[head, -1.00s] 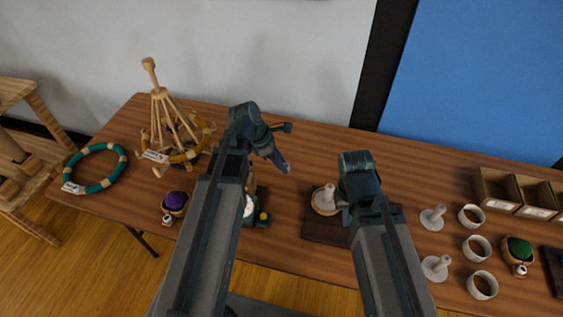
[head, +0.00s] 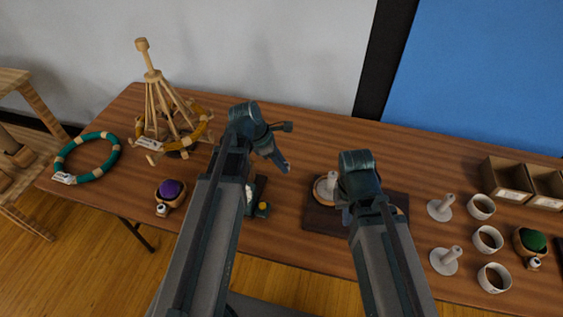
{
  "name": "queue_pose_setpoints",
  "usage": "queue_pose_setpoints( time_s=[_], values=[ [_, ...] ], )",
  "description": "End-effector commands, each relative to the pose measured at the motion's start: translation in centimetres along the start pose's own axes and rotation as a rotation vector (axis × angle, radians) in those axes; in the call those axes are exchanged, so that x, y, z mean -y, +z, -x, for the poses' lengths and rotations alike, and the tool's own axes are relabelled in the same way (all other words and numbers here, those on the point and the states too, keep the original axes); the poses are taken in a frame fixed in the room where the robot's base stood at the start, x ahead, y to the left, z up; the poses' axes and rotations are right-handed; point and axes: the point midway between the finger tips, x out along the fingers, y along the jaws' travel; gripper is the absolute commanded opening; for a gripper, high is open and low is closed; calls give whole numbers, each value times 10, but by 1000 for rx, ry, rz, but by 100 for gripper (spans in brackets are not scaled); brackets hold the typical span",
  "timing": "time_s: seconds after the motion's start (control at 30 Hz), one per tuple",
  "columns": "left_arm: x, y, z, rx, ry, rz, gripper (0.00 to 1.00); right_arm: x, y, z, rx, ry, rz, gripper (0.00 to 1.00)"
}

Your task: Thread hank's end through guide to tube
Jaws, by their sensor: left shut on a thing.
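A mustard hank (head: 199,131) lies around the wooden swift (head: 152,75) at the back left; its loose end cannot be made out. A teal hank (head: 62,159) lies flat at the table's left end. A white spool-like tube (head: 331,181) stands on a round wooden base on a dark board (head: 318,219). A dark stand (head: 261,187) with a yellow knob, perhaps the guide, is partly behind my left arm. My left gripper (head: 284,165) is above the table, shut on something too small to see. My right gripper (head: 344,203) is mostly hidden by its arm, beside the white tube.
A purple pincushion (head: 170,189) sits front left, a green one (head: 534,240) at right. The back middle of the tabletop (head: 330,143) is clear.

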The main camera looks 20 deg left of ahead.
Motion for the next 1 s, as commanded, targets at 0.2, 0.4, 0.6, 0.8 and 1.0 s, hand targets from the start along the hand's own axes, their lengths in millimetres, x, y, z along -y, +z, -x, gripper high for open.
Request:
queue_pose_setpoints(
  time_s=[0.2,0.4,0.6,0.8,1.0],
  values=[
    [0,-8,-17,0,0,0,0,2,-1,-18,0,0,0,0],
    [2,9,-15,0,0,-1,0,1,-1,-10,0,0,0,0],
    [5,22,-19,0,-1,-1,0,1,0,-8,0,0,0,0],
    [7,34,-22,0,0,-1,0,1,0,-6,0,0,0,0],
    [10,47,-26,0,0,-2,0,0,0,-4,0,0,0,0]
  ],
)
